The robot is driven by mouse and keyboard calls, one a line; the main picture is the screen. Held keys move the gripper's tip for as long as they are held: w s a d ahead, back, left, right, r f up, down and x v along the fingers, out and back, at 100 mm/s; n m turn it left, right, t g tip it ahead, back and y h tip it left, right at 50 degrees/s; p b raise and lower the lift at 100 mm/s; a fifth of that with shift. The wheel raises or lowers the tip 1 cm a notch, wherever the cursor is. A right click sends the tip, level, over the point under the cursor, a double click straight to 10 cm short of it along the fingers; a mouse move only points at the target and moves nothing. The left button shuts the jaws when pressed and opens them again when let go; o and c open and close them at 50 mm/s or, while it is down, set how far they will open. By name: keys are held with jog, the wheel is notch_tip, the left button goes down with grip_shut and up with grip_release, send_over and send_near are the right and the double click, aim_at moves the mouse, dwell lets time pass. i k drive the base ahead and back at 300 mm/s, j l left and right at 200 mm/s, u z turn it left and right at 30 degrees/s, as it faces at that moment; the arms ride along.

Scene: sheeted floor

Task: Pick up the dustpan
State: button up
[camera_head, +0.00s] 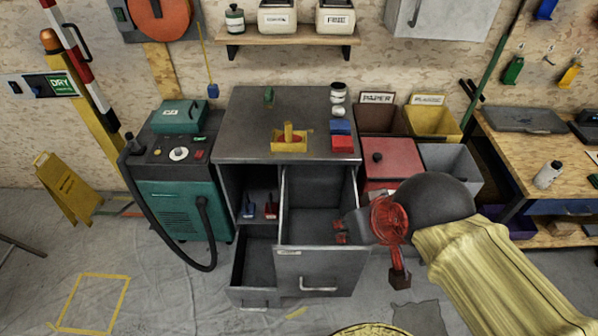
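A shallow yellow pan-shaped piece (277,147) with an upright yellow handle and something red in it sits on the grey cabinet top; it looks like a dustpan, but I cannot be sure. A small blue piece (249,210) and a small red piece (271,210), each with an upright handle, stand on the cabinet's inner shelf; their kind is unclear. My gripper (371,255), red with dark fingertips, is in front of the cabinet, by the right side of the open drawer. Its fingers look spread, with nothing seen between them.
The cabinet (235,140) has a large drawer (318,270) and a lower left drawer (255,265) pulled out; both look empty. A teal machine (180,205) with a black hose stands left. Bins (392,160) and a workbench (520,135) stand right. Floor at front left is mostly clear.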

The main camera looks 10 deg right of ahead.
aim_at(288, 140)
jog(key=i+l, duration=0.15)
jog(key=l, duration=0.15)
jog(key=i+l+u, duration=0.1)
jog(key=l, duration=0.2)
jog(key=i+l, duration=0.15)
jog(key=l, duration=0.15)
jog(key=i+l, duration=0.1)
jog(key=l, duration=0.2)
jog(key=u, duration=0.05)
